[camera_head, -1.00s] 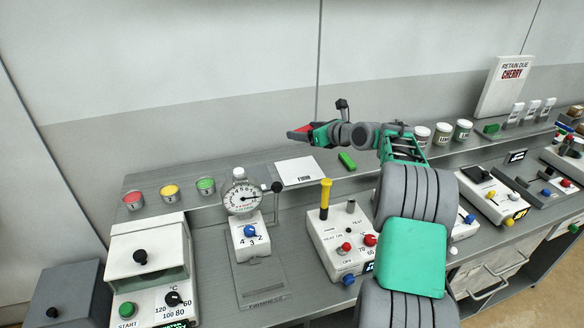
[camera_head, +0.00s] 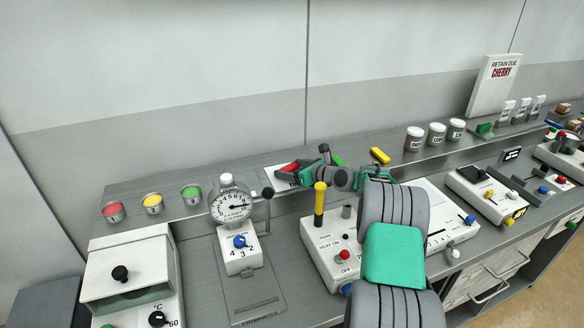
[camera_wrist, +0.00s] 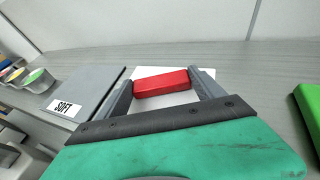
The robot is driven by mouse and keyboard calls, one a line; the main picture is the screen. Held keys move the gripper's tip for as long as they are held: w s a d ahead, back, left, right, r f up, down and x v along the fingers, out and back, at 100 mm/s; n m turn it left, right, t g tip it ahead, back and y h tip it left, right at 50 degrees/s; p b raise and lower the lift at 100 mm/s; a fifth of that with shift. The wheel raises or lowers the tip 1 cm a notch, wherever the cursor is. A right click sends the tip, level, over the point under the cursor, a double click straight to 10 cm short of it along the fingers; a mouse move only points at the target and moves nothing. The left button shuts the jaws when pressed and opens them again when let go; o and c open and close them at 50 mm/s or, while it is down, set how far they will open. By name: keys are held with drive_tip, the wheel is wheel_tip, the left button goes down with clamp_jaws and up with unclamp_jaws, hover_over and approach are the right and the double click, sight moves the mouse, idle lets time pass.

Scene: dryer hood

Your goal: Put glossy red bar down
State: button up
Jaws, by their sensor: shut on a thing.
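The glossy red bar (camera_wrist: 162,82) lies between the two fingers of my gripper (camera_wrist: 163,88) in the wrist view, with a finger at each end. My gripper is shut on it. In the head view the red bar (camera_head: 290,167) shows at the tip of my gripper (camera_head: 291,171), over a white card (camera_head: 271,176) on the raised back shelf. The white card also shows behind and below the bar in the wrist view (camera_wrist: 145,101). I cannot tell whether the bar touches the card.
A grey plate marked SOFT (camera_wrist: 88,92) lies left of the card. A green bar (camera_wrist: 308,112) lies to the right, and a yellow bar (camera_head: 380,155) farther right. Three colored cups (camera_head: 153,204) stand left. A dial gauge (camera_head: 231,206) and yellow-handled box (camera_head: 328,246) stand in front.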

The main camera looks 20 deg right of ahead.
drive_tip(key=shift+f, duration=0.15)
drive_tip(key=o, duration=1.5)
drive_tip(key=shift+d+r, duration=0.1)
drive_tip(key=shift+r, duration=0.15)
drive_tip(key=b+v, duration=0.2)
drive_tip(key=v, duration=1)
